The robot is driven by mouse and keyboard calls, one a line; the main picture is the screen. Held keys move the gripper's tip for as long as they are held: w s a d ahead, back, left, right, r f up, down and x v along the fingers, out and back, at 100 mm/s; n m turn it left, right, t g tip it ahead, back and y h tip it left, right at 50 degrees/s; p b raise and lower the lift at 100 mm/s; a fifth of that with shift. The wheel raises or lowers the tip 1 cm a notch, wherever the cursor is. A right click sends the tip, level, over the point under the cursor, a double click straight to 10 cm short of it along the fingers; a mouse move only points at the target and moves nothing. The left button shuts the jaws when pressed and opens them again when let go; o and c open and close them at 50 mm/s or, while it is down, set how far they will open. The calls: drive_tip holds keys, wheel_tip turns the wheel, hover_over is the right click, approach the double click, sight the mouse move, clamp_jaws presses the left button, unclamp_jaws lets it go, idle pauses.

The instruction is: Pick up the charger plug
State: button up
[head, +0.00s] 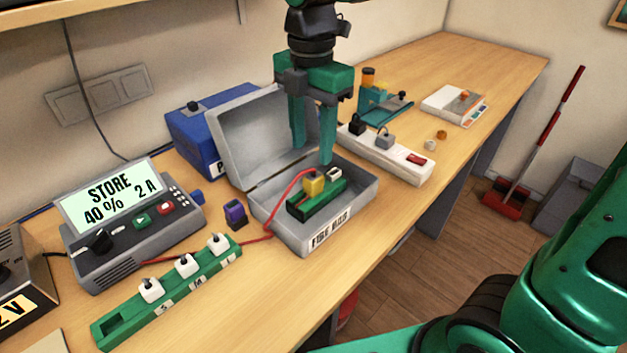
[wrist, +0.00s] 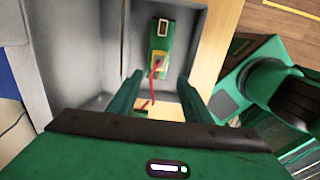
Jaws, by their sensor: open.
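The charger plug is a yellow block (head: 314,185) on the end of a red cable. It sits on the green battery block (head: 320,204) inside the open grey metal box (head: 331,235) labelled "FIRE BOX". In the wrist view the yellow plug (wrist: 153,63) shows beyond my fingertips, with the red cable running from it toward me. My gripper (head: 312,154) is open, pointing down above the box, with its fingertips a little above the plug and apart from it. Nothing is between the fingers.
The box's raised lid (head: 250,125) stands close behind my gripper. The charger (head: 130,225) reads "STORE 40% 2 A". A green strip with white plugs (head: 170,290) and a purple connector (head: 236,214) lie left. A power strip (head: 388,155) lies right.

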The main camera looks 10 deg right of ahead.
sight(312, 176)
wheel_tip(312, 176, down, 5)
drive_tip(key=shift+r, duration=0.2)
drive_tip(key=shift+w+d+f, duration=0.1)
drive_tip(key=shift+w+f, duration=0.15)
drive_tip(key=shift+f, duration=1.15)
drive_tip(key=shift+w+d+f, duration=0.1)
drive_tip(key=shift+w+f, duration=0.1)
drive_tip(key=shift+f, duration=1.2)
drive_tip(key=c, duration=1.1)
drive_tip(key=shift+c, duration=0.2)
